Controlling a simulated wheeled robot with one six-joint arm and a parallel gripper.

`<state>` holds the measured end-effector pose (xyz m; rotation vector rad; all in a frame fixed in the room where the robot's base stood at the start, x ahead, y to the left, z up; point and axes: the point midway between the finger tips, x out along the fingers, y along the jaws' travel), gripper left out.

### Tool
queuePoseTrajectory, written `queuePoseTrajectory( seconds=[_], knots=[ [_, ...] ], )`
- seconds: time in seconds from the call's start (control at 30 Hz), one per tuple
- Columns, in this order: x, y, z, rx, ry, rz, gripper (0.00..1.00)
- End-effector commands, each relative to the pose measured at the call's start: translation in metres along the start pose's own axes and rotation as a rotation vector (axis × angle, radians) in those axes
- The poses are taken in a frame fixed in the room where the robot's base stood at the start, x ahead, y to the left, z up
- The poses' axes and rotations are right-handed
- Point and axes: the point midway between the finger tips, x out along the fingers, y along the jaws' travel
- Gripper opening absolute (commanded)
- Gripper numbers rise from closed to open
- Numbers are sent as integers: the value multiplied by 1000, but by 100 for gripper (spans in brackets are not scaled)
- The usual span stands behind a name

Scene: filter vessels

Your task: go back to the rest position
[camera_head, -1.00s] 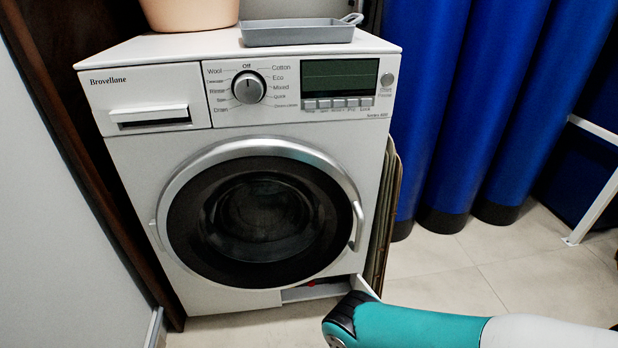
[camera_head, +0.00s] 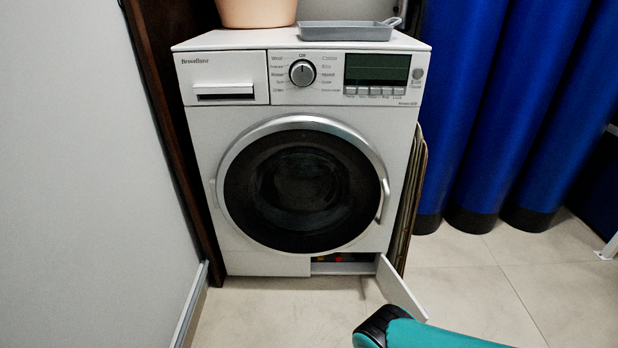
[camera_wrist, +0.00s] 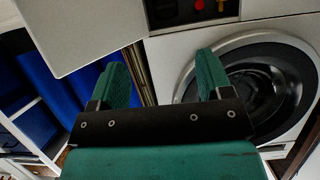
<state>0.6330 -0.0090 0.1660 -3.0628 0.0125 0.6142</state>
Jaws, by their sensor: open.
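My gripper (camera_wrist: 155,82) shows in the wrist view with its two green fingers apart and nothing between them. It is in front of the washing machine (camera_head: 222,150), near the open flap (camera_wrist: 85,35) at the machine's base. In the head view the flap (camera_head: 400,290) is swung open at the lower right. Behind it is a small compartment (camera_head: 343,264) with small red and yellow parts. In the head view only a teal and black part of my arm shows at the bottom right; the gripper's fingers are out of that view.
Tall blue vessels (camera_head: 470,120) stand right of the machine, with flat folded boards (camera_head: 416,200) between. A peach tub (camera_head: 256,10) and a grey tray (camera_head: 346,32) sit on top. A wall (camera_head: 80,180) is close on the left. The tiled floor (camera_head: 470,295) is clear at the right front.

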Motion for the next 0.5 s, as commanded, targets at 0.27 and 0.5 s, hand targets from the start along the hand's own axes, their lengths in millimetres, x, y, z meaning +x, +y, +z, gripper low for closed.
queuePoseTrajectory(
  seconds=[0.27,0.5],
  knots=[
    [11,-12,-20,16,-8,33,72],
    [24,-20,-51,48,-30,96,72]
  ],
)
